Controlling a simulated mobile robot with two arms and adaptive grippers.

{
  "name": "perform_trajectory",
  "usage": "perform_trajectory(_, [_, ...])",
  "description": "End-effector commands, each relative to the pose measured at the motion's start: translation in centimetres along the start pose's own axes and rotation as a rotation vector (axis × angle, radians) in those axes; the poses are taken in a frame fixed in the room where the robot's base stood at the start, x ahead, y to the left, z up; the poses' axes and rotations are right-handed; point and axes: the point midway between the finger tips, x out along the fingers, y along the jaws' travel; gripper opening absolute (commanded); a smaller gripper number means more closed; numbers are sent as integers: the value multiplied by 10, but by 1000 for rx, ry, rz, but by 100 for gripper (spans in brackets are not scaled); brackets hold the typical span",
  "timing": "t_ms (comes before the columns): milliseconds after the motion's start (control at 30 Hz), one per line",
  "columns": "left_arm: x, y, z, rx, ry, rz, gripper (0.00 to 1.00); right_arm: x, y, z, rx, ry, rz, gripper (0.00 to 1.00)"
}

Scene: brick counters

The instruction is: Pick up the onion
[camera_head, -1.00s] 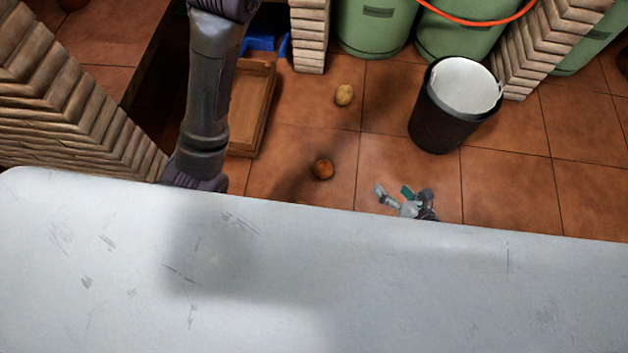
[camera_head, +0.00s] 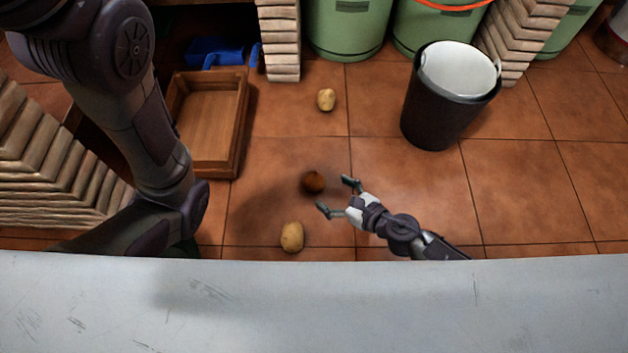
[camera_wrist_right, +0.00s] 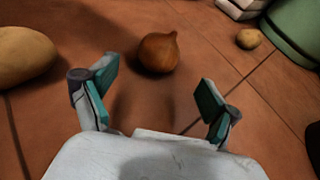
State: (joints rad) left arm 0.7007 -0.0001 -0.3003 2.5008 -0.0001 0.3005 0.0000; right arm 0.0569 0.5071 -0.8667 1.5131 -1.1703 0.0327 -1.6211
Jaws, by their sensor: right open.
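The brown onion (camera_head: 313,182) lies on the tiled floor in the head view. It also shows in the right wrist view (camera_wrist_right: 158,52), just beyond the fingertips and roughly between them. My right gripper (camera_head: 337,196) is open and empty, with its fingers pointing at the onion from the right. In the right wrist view its two teal-padded fingers (camera_wrist_right: 153,95) are spread wide, apart from the onion. My left arm comes in at the left of the head view, but its gripper cannot be made out.
One potato (camera_head: 292,237) lies near the counter edge, another (camera_head: 326,99) farther back. A wooden crate (camera_head: 241,130) stands at left, a black bin (camera_head: 428,118) at right, green canisters (camera_head: 345,30) behind. The white counter (camera_head: 400,305) fills the foreground. Floor right of my gripper is clear.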

Motion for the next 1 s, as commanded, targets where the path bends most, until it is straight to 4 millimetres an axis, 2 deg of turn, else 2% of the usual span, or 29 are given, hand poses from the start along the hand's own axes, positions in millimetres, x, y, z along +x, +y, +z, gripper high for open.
perform_trajectory(167, [-4, 1, -1, 0, -1, 0, 40, 15, 1, 1, -2, -2, 1, 88])
perform_trajectory(400, [-16, 4, -6, 0, 0, 1, 40, 50, 3, 2, 0, -1, -1, 88])
perform_trajectory(733, [-16, 4, -5, 0, 0, 1, 40, 55, 3, 4, 2, 1, 0, 88])
perform_trajectory(1000, [-16, 4, -5, 0, -1, 1, 40, 55, 3, 4, 2, 1, 0, 43])
